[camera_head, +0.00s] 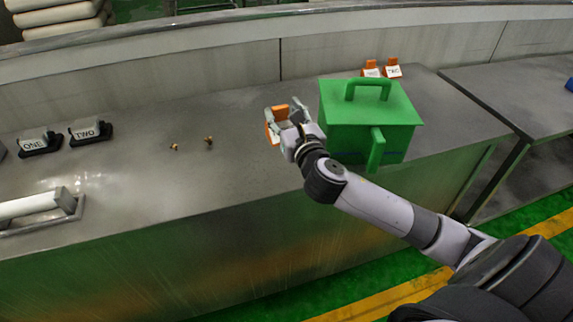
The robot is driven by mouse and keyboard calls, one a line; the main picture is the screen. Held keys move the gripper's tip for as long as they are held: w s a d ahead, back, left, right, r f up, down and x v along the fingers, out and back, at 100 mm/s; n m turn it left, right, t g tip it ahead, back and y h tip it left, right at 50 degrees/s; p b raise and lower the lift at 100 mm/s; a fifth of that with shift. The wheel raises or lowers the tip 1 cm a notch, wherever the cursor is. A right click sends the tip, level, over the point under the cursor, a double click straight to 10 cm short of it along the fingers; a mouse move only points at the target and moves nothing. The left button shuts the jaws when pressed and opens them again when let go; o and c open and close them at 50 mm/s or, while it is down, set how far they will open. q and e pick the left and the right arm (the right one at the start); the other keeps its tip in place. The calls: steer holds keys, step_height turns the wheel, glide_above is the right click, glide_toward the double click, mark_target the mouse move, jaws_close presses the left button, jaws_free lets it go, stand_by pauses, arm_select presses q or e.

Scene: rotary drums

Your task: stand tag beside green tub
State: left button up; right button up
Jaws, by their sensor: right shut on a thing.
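The green tub (345,138) stands on the metal counter, with a lid, a handle on top and another on its front. My right gripper (286,118) is just left of the tub, shut on an orange and white tag (280,112). The gripper fingers partly hide the tag, and I cannot tell whether it touches the counter. My left gripper is not in view.
Black-based signs reading ONE (39,144) and TWO (90,132) stand at the left of the metal counter (220,190). Two small brass-coloured pieces lie mid-counter, one on the left (174,147) and one on the right (208,141). The counter left of my gripper is mostly clear.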

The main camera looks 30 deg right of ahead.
steer(key=w+d+r+m+h, duration=0.1)
steer(key=w+d+r, duration=0.2)
steer(key=d+r, duration=0.2)
steer(key=f+b, duration=0.1)
steer(key=f, duration=0.5)
steer(key=f+b, duration=0.1)
steer(key=f, duration=0.5)
steer(key=f+b, duration=0.2)
steer(key=f, duration=0.5)
steer(key=shift+w+f, duration=0.1)
steer(key=shift+w, duration=0.15)
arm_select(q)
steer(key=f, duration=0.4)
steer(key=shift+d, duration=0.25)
arm_select(e)
steer(key=o, duration=1)
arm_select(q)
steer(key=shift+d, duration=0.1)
